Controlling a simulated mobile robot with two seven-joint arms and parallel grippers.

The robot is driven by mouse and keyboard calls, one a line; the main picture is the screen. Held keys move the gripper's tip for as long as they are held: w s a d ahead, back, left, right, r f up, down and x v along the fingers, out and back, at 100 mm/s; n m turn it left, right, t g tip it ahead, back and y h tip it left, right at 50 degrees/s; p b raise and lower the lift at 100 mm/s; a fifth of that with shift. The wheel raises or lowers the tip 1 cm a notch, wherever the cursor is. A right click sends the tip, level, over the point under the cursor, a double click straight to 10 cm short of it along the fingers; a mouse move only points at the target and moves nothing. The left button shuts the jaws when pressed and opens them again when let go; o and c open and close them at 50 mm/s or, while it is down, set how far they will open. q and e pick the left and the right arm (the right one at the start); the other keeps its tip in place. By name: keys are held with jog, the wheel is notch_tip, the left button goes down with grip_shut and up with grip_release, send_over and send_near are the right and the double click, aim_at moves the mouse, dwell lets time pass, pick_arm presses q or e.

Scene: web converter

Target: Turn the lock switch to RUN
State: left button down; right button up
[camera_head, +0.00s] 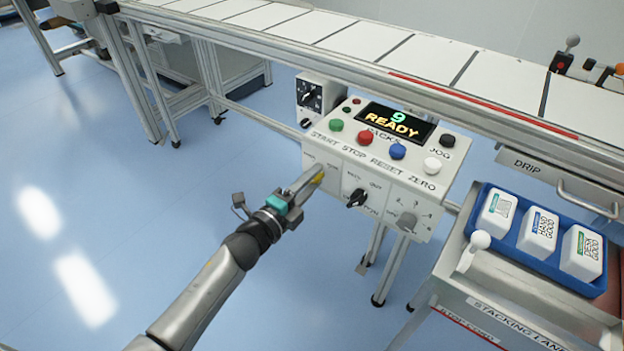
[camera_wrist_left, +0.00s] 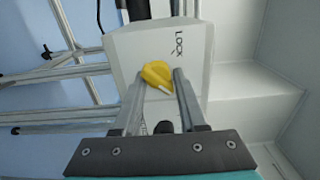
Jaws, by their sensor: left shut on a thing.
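The lock switch is a yellow knob on the front face of the white control box (camera_head: 330,190), at its left end. In the head view my left gripper (camera_head: 312,182) reaches it and covers most of the knob (camera_head: 319,177). In the left wrist view the yellow knob (camera_wrist_left: 156,73) sits between the fingertips of my left gripper (camera_wrist_left: 160,82), which are shut on it. The word LOCK (camera_wrist_left: 179,42) is printed beside the knob there. The knob's pointer direction is hard to tell. My right gripper is not in view.
A black knob (camera_head: 356,198) and a grey knob (camera_head: 407,220) sit to the right on the same face. Coloured buttons and a READY display (camera_head: 393,121) are on top. A blue tray (camera_head: 520,255) with white packs stands at right. Floor at left is clear.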

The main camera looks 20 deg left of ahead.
pick_arm(q)
jog(key=shift+c, duration=2.4)
grip_release()
jog(key=p+v, duration=0.2)
jog(key=v, duration=1.3)
jog(key=shift+s+p, duration=0.15)
jog(key=shift+p, duration=0.25)
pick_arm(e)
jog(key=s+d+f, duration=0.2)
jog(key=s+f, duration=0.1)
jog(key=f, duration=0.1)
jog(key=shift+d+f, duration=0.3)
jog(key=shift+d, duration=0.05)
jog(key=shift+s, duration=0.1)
